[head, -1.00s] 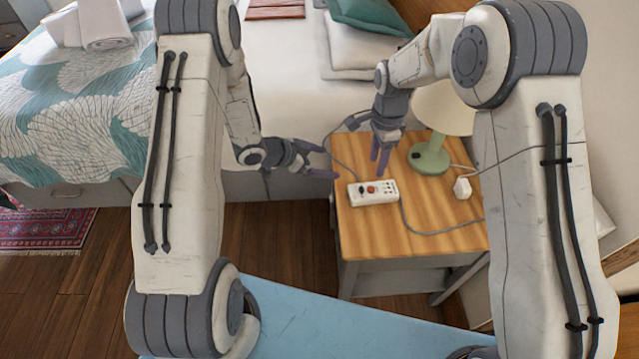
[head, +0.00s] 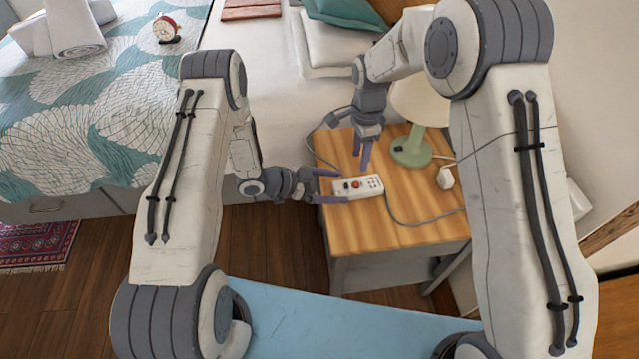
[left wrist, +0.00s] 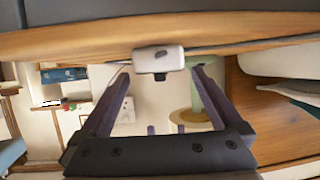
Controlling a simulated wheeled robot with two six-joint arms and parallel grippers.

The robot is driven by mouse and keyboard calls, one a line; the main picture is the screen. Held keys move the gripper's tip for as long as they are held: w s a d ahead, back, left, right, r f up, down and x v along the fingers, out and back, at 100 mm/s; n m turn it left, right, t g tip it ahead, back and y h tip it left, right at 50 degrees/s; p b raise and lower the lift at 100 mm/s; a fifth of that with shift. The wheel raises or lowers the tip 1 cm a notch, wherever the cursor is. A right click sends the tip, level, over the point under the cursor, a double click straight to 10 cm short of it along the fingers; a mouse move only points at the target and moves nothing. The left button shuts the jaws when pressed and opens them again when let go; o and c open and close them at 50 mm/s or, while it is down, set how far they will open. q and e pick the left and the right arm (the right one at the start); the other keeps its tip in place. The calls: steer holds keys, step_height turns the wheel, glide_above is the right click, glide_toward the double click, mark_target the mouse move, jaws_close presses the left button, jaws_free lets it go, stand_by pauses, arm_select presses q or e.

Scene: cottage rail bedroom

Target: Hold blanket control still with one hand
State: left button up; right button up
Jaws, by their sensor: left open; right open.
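The white blanket control (head: 357,188), with a red-orange button, lies near the left edge of the wooden nightstand. A grey cord runs from it. My left gripper (head: 338,186) is open at its left end, its fingers pointing right on either side of that end. In the left wrist view the control (left wrist: 157,59) shows between and just beyond the open fingertips of my left gripper (left wrist: 156,78); I cannot tell whether they touch it. My right gripper (head: 363,153) is open and empty, pointing down just behind the control.
The nightstand (head: 400,232) also bears a green lamp (head: 411,150) behind the control and a white plug block (head: 446,178) to the right. The bed (head: 90,130) is at the left, with a red clock (head: 166,29) on it. The nightstand's front is clear.

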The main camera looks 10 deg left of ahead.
arm_select(q)
steer(key=shift+x, duration=0.85)
steer(key=c, duration=1.4)
steer(key=shift+c, duration=0.2)
arm_select(e)
jaws_close()
stand_by(0.7)
